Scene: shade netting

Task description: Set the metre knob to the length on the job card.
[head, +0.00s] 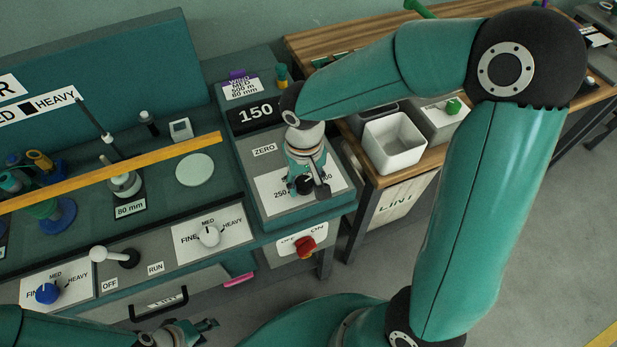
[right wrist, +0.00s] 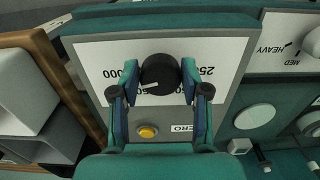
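The metre knob (right wrist: 160,73) is black and round, on a white scale plate (right wrist: 222,50) whose numbers are partly covered. Its white pointer mark lies toward the lower left in the right wrist view. My right gripper (head: 307,185) is over the dial; in the right wrist view its open fingers (right wrist: 160,72) stand on either side of the knob, with narrow gaps showing. The job card (head: 241,88) under a purple clip reads WIND, MED, 500 m, 80 mm. The display (head: 256,114) reads 150. My left gripper (head: 206,326) is at the bottom edge, its opening unclear.
A yellow button (right wrist: 148,131) sits near the ZERO label. A red OFF/ON switch (head: 305,246) is on the front below the dial. White FINE/MED/HEAVY knob (head: 208,235), blue knob (head: 47,293) and white-tipped lever (head: 112,256) are to the left. A white bin (head: 394,146) stands right.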

